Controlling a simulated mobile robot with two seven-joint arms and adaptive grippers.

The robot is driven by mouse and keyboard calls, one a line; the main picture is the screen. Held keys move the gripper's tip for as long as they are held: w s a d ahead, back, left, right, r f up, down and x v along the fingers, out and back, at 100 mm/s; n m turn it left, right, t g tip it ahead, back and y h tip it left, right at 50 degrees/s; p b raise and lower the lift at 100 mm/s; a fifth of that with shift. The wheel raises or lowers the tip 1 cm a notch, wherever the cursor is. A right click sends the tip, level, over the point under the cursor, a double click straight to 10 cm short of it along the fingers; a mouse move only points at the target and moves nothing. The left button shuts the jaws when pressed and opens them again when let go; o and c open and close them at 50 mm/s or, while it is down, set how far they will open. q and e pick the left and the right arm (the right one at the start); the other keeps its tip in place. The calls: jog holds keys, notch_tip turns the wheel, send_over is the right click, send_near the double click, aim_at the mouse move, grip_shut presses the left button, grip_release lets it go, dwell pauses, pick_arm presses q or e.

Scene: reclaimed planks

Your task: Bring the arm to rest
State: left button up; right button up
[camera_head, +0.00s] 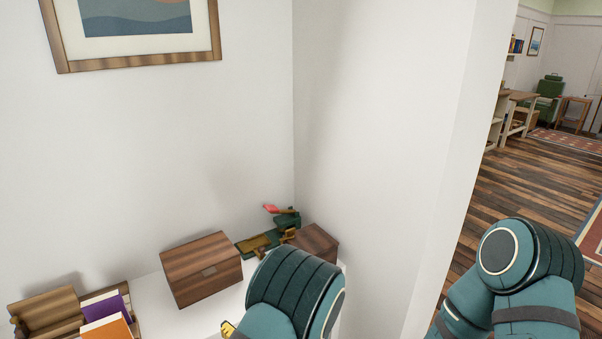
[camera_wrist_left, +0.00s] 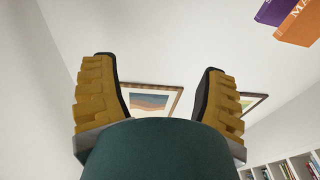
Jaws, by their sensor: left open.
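My left arm (camera_head: 292,293), teal with a dark ribbed joint, reaches over the white surface from the bottom middle of the head view. Only a yellow bit of my left gripper (camera_head: 228,328) shows there. In the left wrist view my left gripper (camera_wrist_left: 158,66) has its two yellow, black-lined fingers wide apart. Nothing is between them; wall and a framed picture show behind. My right arm (camera_head: 520,278) is bent at the lower right of the head view. Its gripper is out of view.
A wooden box (camera_head: 201,270), a smaller brown box (camera_head: 314,242) and a green item with a red part (camera_head: 286,219) stand near the left arm. Books (camera_head: 106,322) lie at lower left. A wall corner (camera_head: 440,170) stands between the arms; plank floor (camera_head: 510,185) is open at right.

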pick_arm(q)
jog(key=s+f+m+g+h, duration=0.1)
jog(key=s+f+g+h, duration=0.3)
jog(key=f, duration=0.4)
jog(key=s+f+m+g+h, duration=0.1)
jog(key=s+f+g+h, duration=0.1)
jog(key=f+g+h, duration=0.4)
jog(key=s+d+f+m+g+h, duration=0.1)
jog(key=s+m+g+h, duration=0.1)
jog(key=s, duration=0.4)
jog(key=s+d+f+m+g+h, duration=0.1)
jog(key=s+d+h, duration=0.1)
jog(key=s, duration=0.4)
jog(key=shift+s+f+m+g+h, duration=0.15)
jog(key=shift+m+g+h, duration=0.25)
jog(key=shift+h, duration=0.5)
jog(key=c, duration=0.4)
jog(key=shift+a, duration=0.1)
jog(key=shift+c, duration=0.4)
